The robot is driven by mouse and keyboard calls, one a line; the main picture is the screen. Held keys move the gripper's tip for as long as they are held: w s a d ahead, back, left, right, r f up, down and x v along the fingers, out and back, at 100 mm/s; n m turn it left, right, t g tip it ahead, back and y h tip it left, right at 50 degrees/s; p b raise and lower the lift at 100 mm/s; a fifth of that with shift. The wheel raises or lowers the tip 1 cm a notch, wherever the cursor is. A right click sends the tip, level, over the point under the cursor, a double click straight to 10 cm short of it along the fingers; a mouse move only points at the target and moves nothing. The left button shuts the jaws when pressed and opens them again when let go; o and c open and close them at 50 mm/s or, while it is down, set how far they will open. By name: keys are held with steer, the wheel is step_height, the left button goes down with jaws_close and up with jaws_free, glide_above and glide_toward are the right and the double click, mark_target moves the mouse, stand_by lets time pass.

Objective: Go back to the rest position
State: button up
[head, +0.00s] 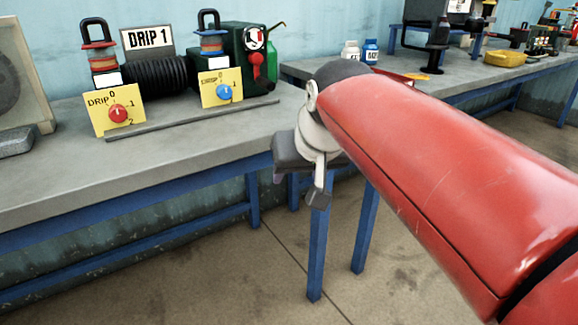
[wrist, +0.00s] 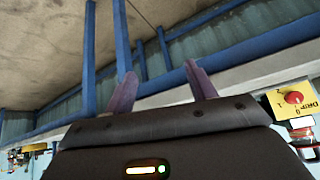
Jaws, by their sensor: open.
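My gripper (wrist: 164,92) is open and empty in the wrist view, its two purple fingers spread apart. Behind them are the blue table legs, the wall and the floor. In the head view my red arm reaches in from the right, and its dark wrist end hangs in front of the edge of the grey bench (head: 200,160). The fingers are mostly hidden there. On the bench stand two drip units with yellow dial cards, one with a red knob (head: 118,113) and one with a blue knob (head: 224,92). The red-knob card also shows at the right of the wrist view (wrist: 292,98).
A "DRIP 1" sign (head: 148,39), a black coil (head: 158,77) and a dark green can (head: 243,60) stand behind the dials. A second bench (head: 460,85) at the right holds white and blue bottles and a yellow tray (head: 505,58). The floor (head: 250,270) in front is clear.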

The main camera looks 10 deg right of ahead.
steer(key=shift+s, duration=0.1)
steer(key=s+d+f, duration=0.3)
steer(key=s+f, duration=0.4)
steer(key=s+d+f+g+h, duration=0.1)
steer(key=s+d+f, duration=0.2)
steer(key=s+f, duration=0.4)
steer(key=shift+s+m, duration=0.25)
steer(key=shift+m, duration=0.15)
steer(key=shift+f, duration=0.1)
